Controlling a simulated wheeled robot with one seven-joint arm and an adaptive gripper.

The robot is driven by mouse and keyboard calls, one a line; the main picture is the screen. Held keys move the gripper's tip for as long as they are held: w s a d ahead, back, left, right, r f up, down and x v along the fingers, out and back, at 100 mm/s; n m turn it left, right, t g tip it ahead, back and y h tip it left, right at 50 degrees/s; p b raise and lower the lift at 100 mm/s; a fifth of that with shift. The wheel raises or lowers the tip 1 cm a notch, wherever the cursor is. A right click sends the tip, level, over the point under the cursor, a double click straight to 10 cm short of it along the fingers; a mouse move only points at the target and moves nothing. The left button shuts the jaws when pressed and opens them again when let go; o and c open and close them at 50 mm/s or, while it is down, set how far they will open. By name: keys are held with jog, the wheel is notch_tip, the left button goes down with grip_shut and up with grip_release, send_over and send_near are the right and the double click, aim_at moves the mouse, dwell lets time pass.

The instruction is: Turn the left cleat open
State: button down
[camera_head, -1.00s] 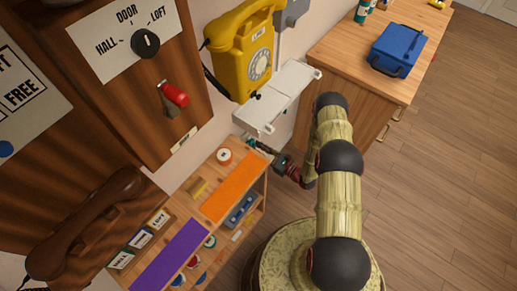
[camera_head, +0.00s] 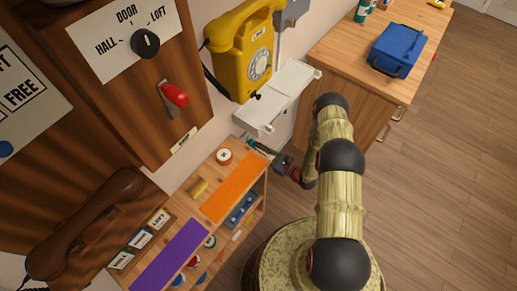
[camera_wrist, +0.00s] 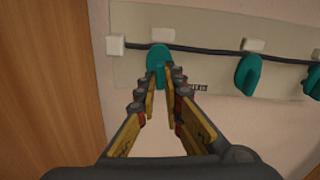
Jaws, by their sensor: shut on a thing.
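The left cleat (camera_wrist: 158,56) is a teal tab on a pale wall plate (camera_wrist: 203,63) in the wrist view, at the left end of the row. My gripper (camera_wrist: 162,76) has its fingertips closed on the lower part of this cleat, one on each side. The cleat's upper part shows above the fingertips and hangs roughly upright. A second teal cleat (camera_wrist: 247,74) is to the right, and a third (camera_wrist: 314,82) is at the right edge. In the head view my gripper (camera_head: 252,146) is beside the shelf, below the white panel, where the cleat is hard to make out.
A black cable (camera_wrist: 205,50) runs along the plate past white clips. A yellow dial phone (camera_head: 242,50) hangs above a white wall shelf (camera_head: 283,92). The wooden shelf with an orange mat (camera_head: 230,187) is close to my gripper. A wooden cabinet (camera_head: 345,45) stands to the right.

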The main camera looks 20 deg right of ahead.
jog(key=n+b, duration=0.2)
jog(key=n, duration=1.9)
jog(key=shift+f+n, duration=0.1)
jog(key=shift+n, duration=0.3)
dwell(0.3)
jog(key=c, duration=1.9)
grip_release()
jog(key=v, duration=1.2)
